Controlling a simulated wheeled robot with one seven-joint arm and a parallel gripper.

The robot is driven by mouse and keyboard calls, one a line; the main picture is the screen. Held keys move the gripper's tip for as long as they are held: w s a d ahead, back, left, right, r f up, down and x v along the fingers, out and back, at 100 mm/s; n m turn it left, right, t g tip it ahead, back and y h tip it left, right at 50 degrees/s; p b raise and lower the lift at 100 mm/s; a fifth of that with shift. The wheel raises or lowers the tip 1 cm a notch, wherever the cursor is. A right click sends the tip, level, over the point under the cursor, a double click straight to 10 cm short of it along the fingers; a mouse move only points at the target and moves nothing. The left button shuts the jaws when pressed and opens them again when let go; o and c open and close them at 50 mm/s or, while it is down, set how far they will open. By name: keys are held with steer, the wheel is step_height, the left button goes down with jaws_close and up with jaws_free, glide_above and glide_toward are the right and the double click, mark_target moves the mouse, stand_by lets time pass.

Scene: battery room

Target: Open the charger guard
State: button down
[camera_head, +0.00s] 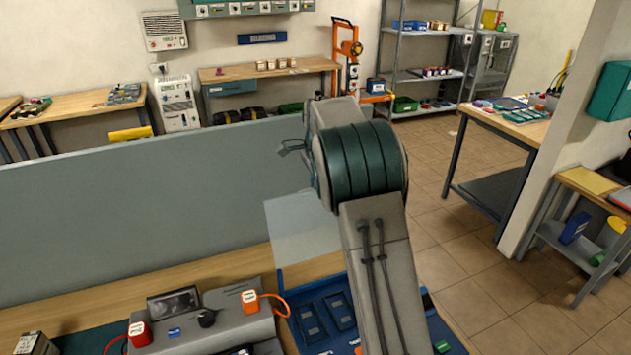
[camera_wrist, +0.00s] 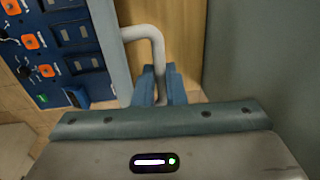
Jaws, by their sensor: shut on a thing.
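The charger guard (camera_head: 296,228) is a clear panel in the head view, standing raised at a tilt over the back of the blue charger (camera_head: 322,312). In the wrist view the guard's pale edge (camera_wrist: 109,50) runs beside the blue charger (camera_wrist: 62,45), which has orange connectors. A bent grey handle (camera_wrist: 141,33) comes off that edge. My gripper (camera_wrist: 160,82) has its two blue fingers shut on the handle, one on each side. In the head view my arm hides the fingers and part of the guard.
A grey partition (camera_head: 130,205) stands behind the bench and rises close to the gripper in the wrist view (camera_wrist: 262,60). A grey unit (camera_head: 205,322) with red and orange plugs sits left of the charger.

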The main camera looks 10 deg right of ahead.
steer(key=shift+w+f+g, duration=0.2)
steer(key=shift+w+g, duration=0.1)
steer(key=shift+w, duration=0.15)
steer(key=c, duration=1.5)
jaws_free()
steer(key=r, duration=0.9)
steer(key=r+b, duration=0.1)
steer(key=r, duration=0.4)
steer(key=shift+s, duration=0.4)
